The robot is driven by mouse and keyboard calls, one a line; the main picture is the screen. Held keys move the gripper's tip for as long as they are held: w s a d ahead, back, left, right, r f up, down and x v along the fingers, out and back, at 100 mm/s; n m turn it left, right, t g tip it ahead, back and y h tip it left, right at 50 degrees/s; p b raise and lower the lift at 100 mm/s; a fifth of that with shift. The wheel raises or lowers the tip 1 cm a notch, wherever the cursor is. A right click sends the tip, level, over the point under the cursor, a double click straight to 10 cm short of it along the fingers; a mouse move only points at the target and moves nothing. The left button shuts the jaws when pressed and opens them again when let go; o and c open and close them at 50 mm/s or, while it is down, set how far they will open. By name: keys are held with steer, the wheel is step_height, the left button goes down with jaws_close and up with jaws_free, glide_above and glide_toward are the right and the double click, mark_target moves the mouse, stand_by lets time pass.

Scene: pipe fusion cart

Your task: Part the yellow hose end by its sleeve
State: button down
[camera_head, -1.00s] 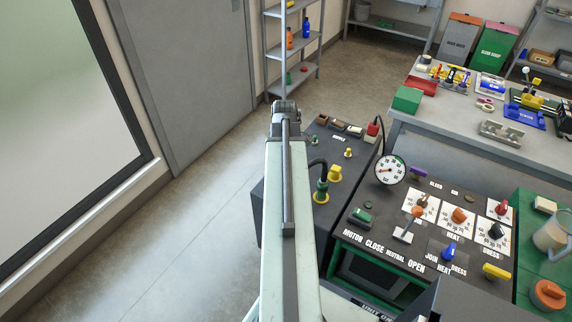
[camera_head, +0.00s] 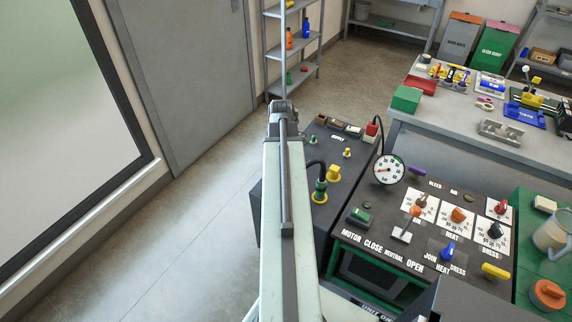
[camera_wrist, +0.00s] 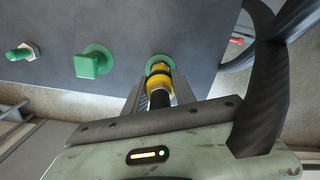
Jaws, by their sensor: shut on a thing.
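In the wrist view the yellow hose end (camera_wrist: 160,75) has dark bands and a black hose (camera_wrist: 159,98) running back towards me. It sits in front of a round green socket (camera_wrist: 157,60) on a dark grey panel; I cannot tell if any gap lies between them. My gripper (camera_wrist: 160,88) is shut on the yellow hose end, one finger on each side. In the head view my arm hides the gripper and this hose end.
A green square fitting (camera_wrist: 93,62) and a smaller green fitting (camera_wrist: 22,51) stand out from the panel. In the head view the dark unit carries a green and yellow coupling (camera_head: 320,190) with a black hose. A control panel (camera_head: 430,225) is to the right. Floor on the left is clear.

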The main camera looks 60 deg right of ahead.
steer(key=shift+r, duration=0.15)
steer(key=shift+r+p, duration=2.85)
steer(key=shift+p, duration=0.15)
step_height(320, 180, up, 9)
steer(key=p, duration=0.9)
steer(key=shift+r, duration=0.1)
